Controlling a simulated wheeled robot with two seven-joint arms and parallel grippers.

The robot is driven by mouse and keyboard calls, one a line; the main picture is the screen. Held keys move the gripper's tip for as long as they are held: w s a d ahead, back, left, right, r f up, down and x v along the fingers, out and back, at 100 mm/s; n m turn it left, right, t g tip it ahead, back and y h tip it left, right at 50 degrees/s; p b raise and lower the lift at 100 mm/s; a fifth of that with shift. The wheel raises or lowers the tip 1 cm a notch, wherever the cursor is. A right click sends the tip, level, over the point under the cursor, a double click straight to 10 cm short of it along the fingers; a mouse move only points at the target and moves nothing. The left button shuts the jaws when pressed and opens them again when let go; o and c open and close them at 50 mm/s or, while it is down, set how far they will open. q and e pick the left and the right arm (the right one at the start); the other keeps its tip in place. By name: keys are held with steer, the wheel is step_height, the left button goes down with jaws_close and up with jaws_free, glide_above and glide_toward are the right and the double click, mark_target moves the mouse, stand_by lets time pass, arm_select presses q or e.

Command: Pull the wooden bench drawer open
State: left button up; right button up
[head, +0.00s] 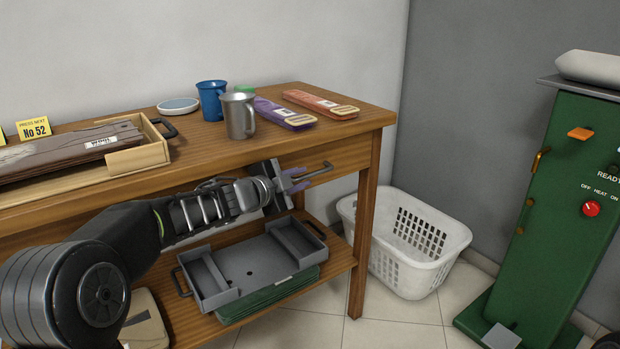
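The wooden bench (215,156) runs along the wall from the left. Its drawer front (338,185) is under the right part of the top and looks flush with the frame. A dark bar handle (318,172) is on the drawer front. My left gripper (302,180) is at the left part of the handle, with its purple-tipped fingers apart, pointing right. The fingers look close to the handle; I cannot tell whether they touch it. My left arm hides the left part of the drawer front. My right gripper is not in view.
On the top are a wooden tray (140,159), a blue mug (211,100), a metal mug (239,116) and packages (321,104). A grey tray (215,298) sits on the lower shelf. A white basket (402,275) and a green machine (555,215) stand to the right.

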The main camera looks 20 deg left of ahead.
mark_target(306, 176)
arm_select(q)
steer(key=x, duration=0.4)
steer(key=shift+w, duration=0.2)
steer(key=shift+c, duration=0.4)
jaws_close()
stand_by(0.9)
